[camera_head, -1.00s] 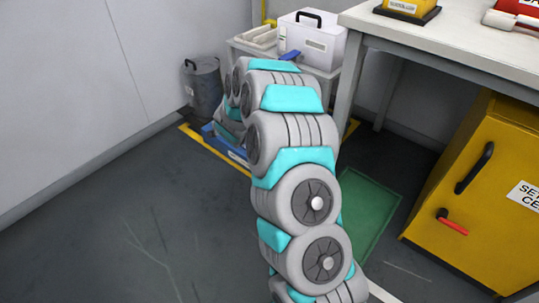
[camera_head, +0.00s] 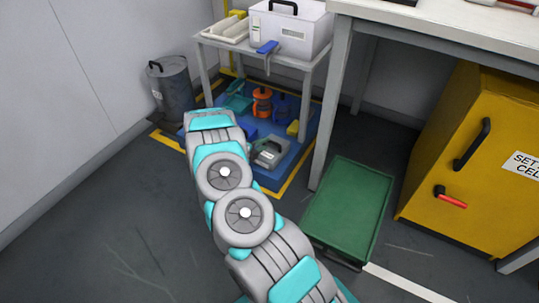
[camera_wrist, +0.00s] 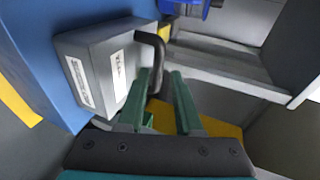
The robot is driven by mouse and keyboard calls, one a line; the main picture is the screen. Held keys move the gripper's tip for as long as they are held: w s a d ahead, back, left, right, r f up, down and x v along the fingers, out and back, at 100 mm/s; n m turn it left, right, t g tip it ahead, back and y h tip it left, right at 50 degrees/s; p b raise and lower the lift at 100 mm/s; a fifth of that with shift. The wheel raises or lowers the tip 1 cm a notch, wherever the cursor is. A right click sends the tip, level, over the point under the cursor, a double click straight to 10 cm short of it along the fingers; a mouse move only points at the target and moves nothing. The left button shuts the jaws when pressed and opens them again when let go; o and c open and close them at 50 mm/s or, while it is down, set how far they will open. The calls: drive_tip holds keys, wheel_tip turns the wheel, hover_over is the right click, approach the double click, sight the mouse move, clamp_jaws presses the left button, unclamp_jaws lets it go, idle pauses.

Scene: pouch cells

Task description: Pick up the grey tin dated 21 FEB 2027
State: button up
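A grey tin (camera_head: 269,153) with a white label and dark handle sits on the blue mat (camera_head: 268,181) under the small table. A grey tin with two white labels and a dark handle (camera_wrist: 92,68) is close up at the left of the wrist view. Its date is too small to read. My gripper (camera_wrist: 160,76) is open, its two green fingers apart. The handle reaches down by the left fingertip; I cannot tell if they touch.
An orange item (camera_head: 262,102), a teal item (camera_head: 238,101) and a yellow block (camera_head: 293,128) share the mat. The small table's legs (camera_head: 311,115) stand around it. A dark bin (camera_head: 171,88) is left, a green tray (camera_head: 349,207) and yellow cabinet (camera_head: 470,165) right.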

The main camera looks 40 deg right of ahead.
sight(272, 142)
drive_tip(key=x, duration=0.4)
drive_tip(key=shift+s+d+f, duration=0.15)
drive_tip(key=shift+s, duration=0.15)
drive_tip(key=shift+w+d+f, duration=0.2)
drive_tip(key=shift+d+f, duration=0.05)
drive_tip(key=shift+d, duration=0.2)
drive_tip(key=shift+c, duration=0.4)
clamp_jaws()
idle(0.4)
